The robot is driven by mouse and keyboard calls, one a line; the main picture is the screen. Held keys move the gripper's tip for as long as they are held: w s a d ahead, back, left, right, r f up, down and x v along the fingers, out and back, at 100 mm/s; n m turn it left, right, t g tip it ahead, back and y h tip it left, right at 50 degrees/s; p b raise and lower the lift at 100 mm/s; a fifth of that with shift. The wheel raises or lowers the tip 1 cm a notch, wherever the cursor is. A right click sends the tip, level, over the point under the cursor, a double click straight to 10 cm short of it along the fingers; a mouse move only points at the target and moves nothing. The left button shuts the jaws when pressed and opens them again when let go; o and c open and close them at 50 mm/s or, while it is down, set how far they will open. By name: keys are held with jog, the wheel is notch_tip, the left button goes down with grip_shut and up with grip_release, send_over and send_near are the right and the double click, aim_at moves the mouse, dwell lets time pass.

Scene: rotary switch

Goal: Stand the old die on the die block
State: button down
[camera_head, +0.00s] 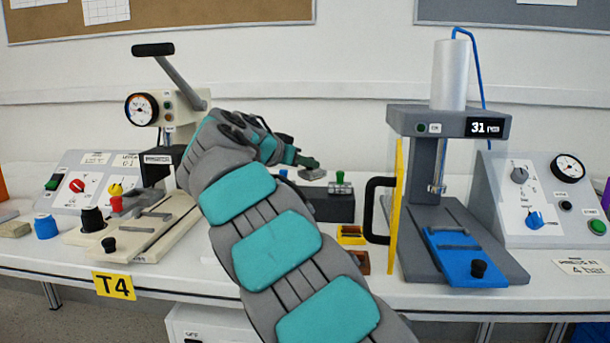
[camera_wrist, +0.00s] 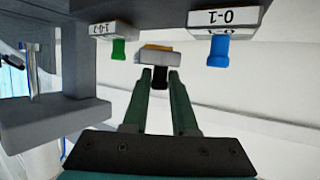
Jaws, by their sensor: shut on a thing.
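My gripper (camera_wrist: 160,73) is shut on the black knob (camera_wrist: 160,83) of a die, with one green finger on each side. The die's grey body (camera_wrist: 157,60) shows beyond the fingertips in the upside-down wrist view, with a yellowish patch on it. In the head view my gripper (camera_head: 304,162) is over the left part of the dark die block (camera_head: 330,206), with the grey die body (camera_head: 313,174) beneath it. The die block also shows in the wrist view (camera_wrist: 165,14). Whether the held die touches the block, I cannot tell.
A green-knobbed die (camera_head: 340,184) and a blue-knobbed die (camera_wrist: 225,50) flank the held die. A lever press (camera_head: 170,150) stands left. A pneumatic press (camera_head: 440,190) with a yellow guard (camera_head: 396,205) and black handle (camera_head: 372,210) stands right. A small yellow tray (camera_head: 351,235) lies in front.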

aim_at(303, 174)
jog(key=shift+f, duration=1.55)
jog(key=shift+f, duration=0.15)
jog(key=c, duration=0.7)
grip_release()
jog(key=shift+s+a+r, duration=0.1)
jog(key=shift+r, duration=0.15)
jog(key=b+v, duration=0.1)
jog(key=v, duration=1.1)
